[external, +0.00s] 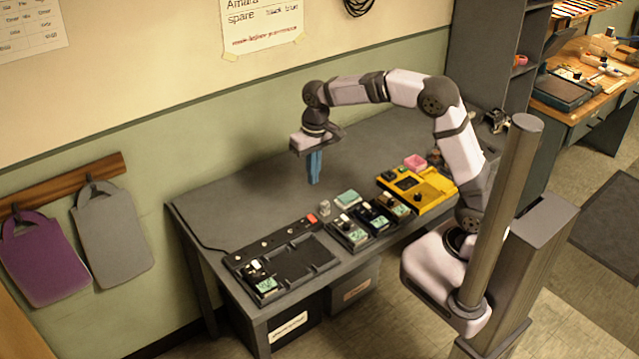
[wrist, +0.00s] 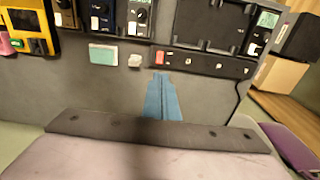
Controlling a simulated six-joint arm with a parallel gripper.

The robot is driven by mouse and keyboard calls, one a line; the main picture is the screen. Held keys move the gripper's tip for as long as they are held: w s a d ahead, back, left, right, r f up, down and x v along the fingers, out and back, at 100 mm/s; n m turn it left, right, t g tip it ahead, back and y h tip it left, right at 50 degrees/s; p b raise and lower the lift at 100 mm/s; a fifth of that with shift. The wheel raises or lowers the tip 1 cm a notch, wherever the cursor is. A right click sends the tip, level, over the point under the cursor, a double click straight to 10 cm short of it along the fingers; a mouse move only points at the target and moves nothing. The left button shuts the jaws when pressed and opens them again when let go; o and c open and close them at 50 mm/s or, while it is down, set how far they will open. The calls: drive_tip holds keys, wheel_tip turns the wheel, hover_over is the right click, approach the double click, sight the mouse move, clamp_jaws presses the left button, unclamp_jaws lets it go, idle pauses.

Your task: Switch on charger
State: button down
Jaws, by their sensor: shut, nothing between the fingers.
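The charger (external: 305,258) is a dark tray at the near left end of the grey table, with a device (external: 264,280) with a pale screen in its left end. A dark strip with several small knobs runs along its back, with a red switch (external: 311,218) at its right end. In the wrist view the charger (wrist: 205,38) is at the top right and the red switch (wrist: 160,57) is just beyond my fingertips. I cannot tell the switch's position. My gripper (external: 314,181) has blue fingers, shut and empty, pointing down above the table, behind the switch and apart from it.
Several handheld devices (external: 374,219) stand right of the charger, then a yellow unit (external: 432,192) and a pink box (external: 415,162). A teal-topped block (external: 347,198) and a small grey piece (external: 324,208) lie near the switch. A cable runs from the strip's left end. The table's back left is clear.

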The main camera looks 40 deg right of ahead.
sight(311, 216)
drive_tip(key=b, duration=0.3)
drive_tip(key=shift+s+f+t, duration=0.15)
drive_tip(key=shift+f+t, duration=0.15)
drive_tip(key=shift+s+r+b, duration=0.1)
drive_tip(key=shift+r+b, duration=0.3)
drive_tip(key=shift+b, duration=0.4)
drive_tip(key=f, duration=0.4)
drive_tip(key=w+f, duration=0.1)
drive_tip(key=f, duration=0.4)
drive_tip(key=w+f+p, duration=0.1)
drive_tip(key=f, duration=0.4)
drive_tip(key=shift+d+p, duration=0.1)
drive_tip(key=shift+p, duration=0.7)
drive_tip(key=shift+w+f+g+p, duration=0.15)
drive_tip(key=shift+g+p, duration=0.25)
drive_tip(key=shift+p, duration=0.5)
drive_tip(key=shift+f+b, duration=0.25)
drive_tip(key=shift+b, duration=0.1)
drive_tip(key=shift+s, duration=0.2)
